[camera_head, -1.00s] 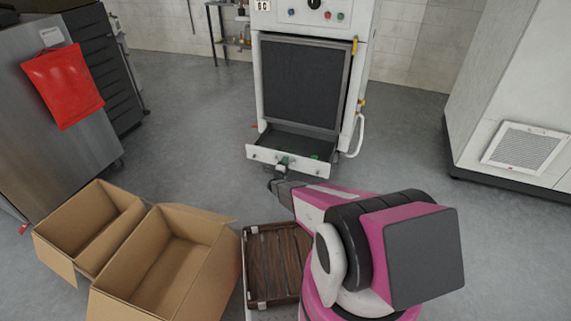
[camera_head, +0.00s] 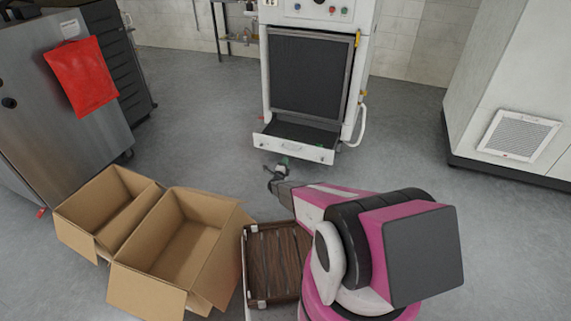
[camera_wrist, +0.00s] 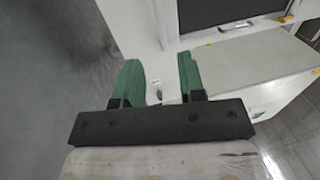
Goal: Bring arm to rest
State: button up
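My gripper (camera_head: 278,172) is in front of the white washer (camera_head: 378,18), held a little short of its pulled-out drawer (camera_head: 318,153). In the wrist view my gripper (camera_wrist: 159,74) has two green fingers set apart, with nothing between them. A white machine body and a dark panel lie beyond the fingers there. My pink and white arm is stretched forward from the lower right of the head view.
Two open, empty-looking cardboard boxes (camera_head: 190,250) stand at lower left. A brown slatted crate (camera_head: 276,262) is beside my arm. A steel cabinet (camera_head: 60,125) with a red bag (camera_head: 82,78) is at left, a white cabinet (camera_head: 520,85) at right. Grey floor lies open between them.

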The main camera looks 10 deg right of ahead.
dwell(0.3)
jog(key=s+a+r+n+g+y, duration=0.3)
jog(key=s+r+n+y, duration=0.15)
jog(key=r+n, duration=0.35)
jog(key=s+a+r+n+g+y, duration=0.2)
jog(key=s+r+n+y, duration=0.3)
jog(key=r, duration=0.6)
jog(key=s+d+r+n+g, duration=0.1)
jog(key=s+r+n+g, duration=0.2)
jog(key=s+r, duration=0.3)
jog(key=s+d+r+n+g, duration=0.1)
jog(key=s+r+n+g, duration=0.3)
jog(key=s, duration=1.2)
jog(key=s+d+r+n+g, duration=0.1)
jog(key=s+r+n+g, duration=0.3)
jog(key=s+r, duration=0.4)
jog(key=s+g, duration=0.1)
jog(key=s, duration=0.2)
jog(key=shift+s+d, duration=0.4)
jog(key=shift+d+y, duration=0.1)
jog(key=shift+y, duration=0.15)
